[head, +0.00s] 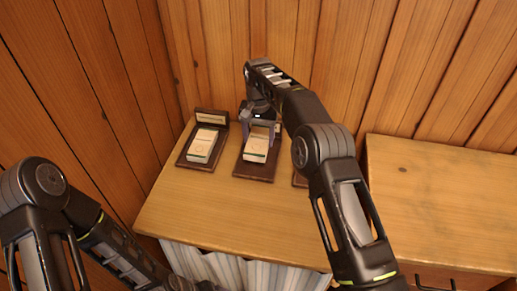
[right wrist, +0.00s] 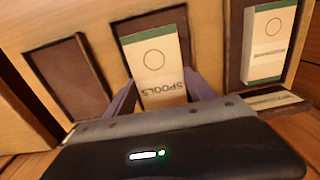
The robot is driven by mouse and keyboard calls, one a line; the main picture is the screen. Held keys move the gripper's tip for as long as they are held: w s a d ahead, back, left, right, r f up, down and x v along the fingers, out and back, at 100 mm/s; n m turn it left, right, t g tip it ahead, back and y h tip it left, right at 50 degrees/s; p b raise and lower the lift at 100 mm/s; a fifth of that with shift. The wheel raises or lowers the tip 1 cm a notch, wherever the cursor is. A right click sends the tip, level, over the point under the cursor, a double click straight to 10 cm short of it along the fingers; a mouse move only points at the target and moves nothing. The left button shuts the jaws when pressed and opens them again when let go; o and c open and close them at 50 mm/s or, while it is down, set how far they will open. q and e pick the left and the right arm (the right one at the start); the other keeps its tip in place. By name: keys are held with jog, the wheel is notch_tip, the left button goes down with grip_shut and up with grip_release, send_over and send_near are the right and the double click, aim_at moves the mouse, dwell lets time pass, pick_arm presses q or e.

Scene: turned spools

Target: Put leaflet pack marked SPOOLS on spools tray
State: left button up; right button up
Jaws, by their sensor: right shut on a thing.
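The leaflet pack marked SPOOLS (right wrist: 158,68) is cream with a green edge and a printed circle. It also shows in the head view (head: 256,148). My right gripper (head: 261,129) is shut on it, one finger on each side. The pack is over the middle dark brown tray (head: 252,171), lined up with it; I cannot tell whether it rests on it or is just above. The tray's label is hidden behind my gripper. My left arm enters at the lower left of the head view, but its gripper is out of view.
A similar pack (head: 202,144) lies on the left tray (head: 185,159), whose back label (head: 211,118) is unreadable. A third tray (right wrist: 70,76), empty, is mostly hidden by my right arm in the head view. Plank walls close the back and left. The table's front (head: 220,217) is clear.

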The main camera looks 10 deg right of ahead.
aim_at(258, 146)
notch_tip(258, 146, down, 4)
jog(key=shift+f+p, duration=0.15)
jog(key=shift+p, duration=0.45)
jog(key=shift+f, duration=0.35)
jog(key=shift+f, duration=0.2)
jog(key=o, duration=1.5)
